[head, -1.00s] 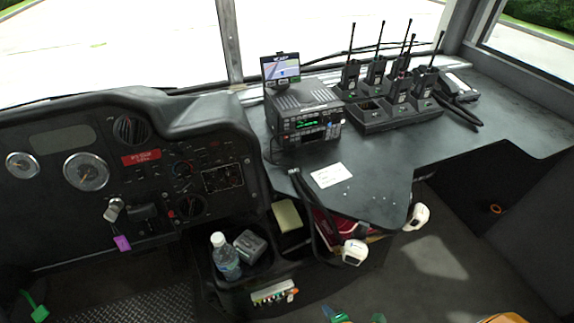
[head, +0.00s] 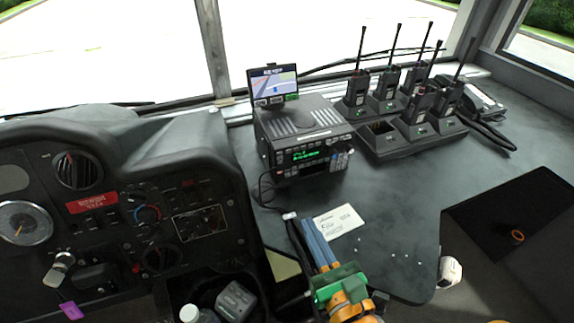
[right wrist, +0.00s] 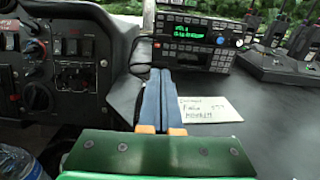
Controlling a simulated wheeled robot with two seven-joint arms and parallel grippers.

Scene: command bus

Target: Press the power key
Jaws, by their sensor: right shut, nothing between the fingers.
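The radio unit (head: 300,140), a black box with a green-lit display and rows of small keys, stands on the dark counter. Its front also shows in the right wrist view (right wrist: 195,44). I cannot tell which small key is the power key. My right gripper (head: 304,222), with blue fingers and a green body, is shut and empty. It is over the counter's front edge, below and in front of the radio, apart from it. In the right wrist view its fingertips (right wrist: 160,72) point toward the radio's lower left front. My left gripper is not in view.
A small lit screen (head: 272,82) stands on top of the radio. A white note card (head: 339,221) lies right of my fingers. Handheld radios stand in a charger (head: 410,136) at the back right. The dashboard (head: 100,210) is on the left. Black cables run by the counter's front edge.

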